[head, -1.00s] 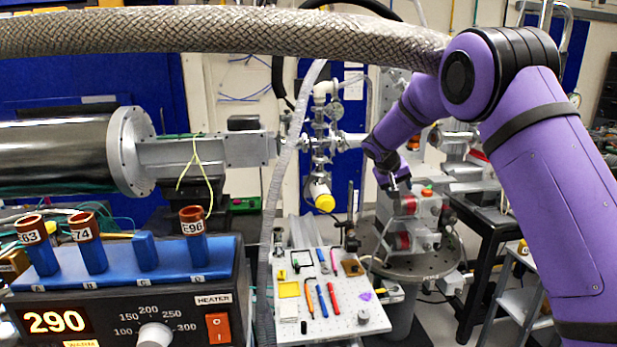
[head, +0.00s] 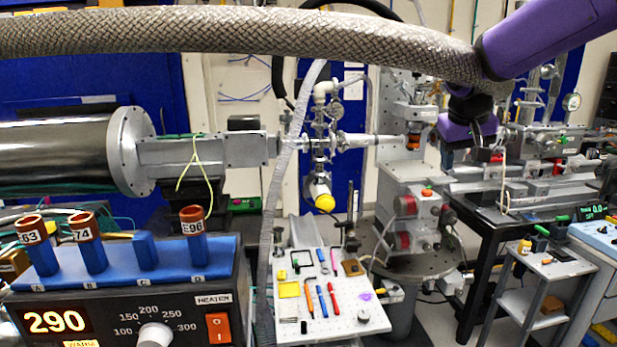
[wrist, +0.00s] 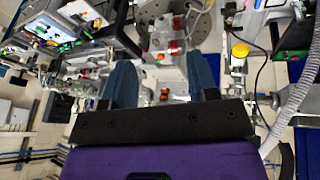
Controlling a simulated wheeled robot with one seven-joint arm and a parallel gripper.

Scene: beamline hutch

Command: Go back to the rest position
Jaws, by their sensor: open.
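My gripper (wrist: 162,72) is open in the wrist view. Its two blue-grey fingers stand wide apart, and only distant equipment shows between them, so it looks empty. In the head view my purple gripper (head: 478,148) hangs at the upper right, in front of the bench equipment, with its fingers small and hard to make out. My arm comes in from the upper right corner and partly covers the equipment behind it. No object belonging to the task is held.
A braided hose (head: 230,30) spans the top, close to my arm. A heater box (head: 120,290) with labelled tubes is at front left. A white tool board (head: 345,322) and grey stage (head: 405,190) stand mid-view. A small cart (head: 550,265) is at right.

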